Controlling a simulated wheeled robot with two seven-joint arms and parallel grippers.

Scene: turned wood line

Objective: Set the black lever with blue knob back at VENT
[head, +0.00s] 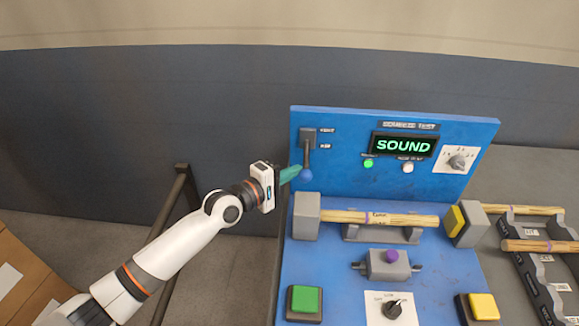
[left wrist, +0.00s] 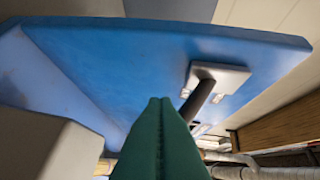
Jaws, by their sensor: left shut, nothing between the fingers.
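The black lever (head: 309,157) hangs from a grey plate (head: 308,136) at the upper left of the blue upright panel. It points down, and its blue knob (head: 307,175) is at the lower end. The upper label beside the plate appears to read VENT (head: 327,130); a lower label (head: 325,146) is too small to read surely. My left gripper (head: 297,170), with green fingers, is shut and empty just left of the knob; I cannot tell whether it touches. In the left wrist view the fingers (left wrist: 160,103) hide the knob, and the lever shaft (left wrist: 200,98) shows behind them.
The display (head: 404,145) reads SOUND, with a lit green lamp (head: 368,163) below. A wooden rod (head: 380,218) lies across grey supports below the panel. A green button (head: 305,299) and a yellow button (head: 483,306) are in front. A rack with rods (head: 530,270) stands right.

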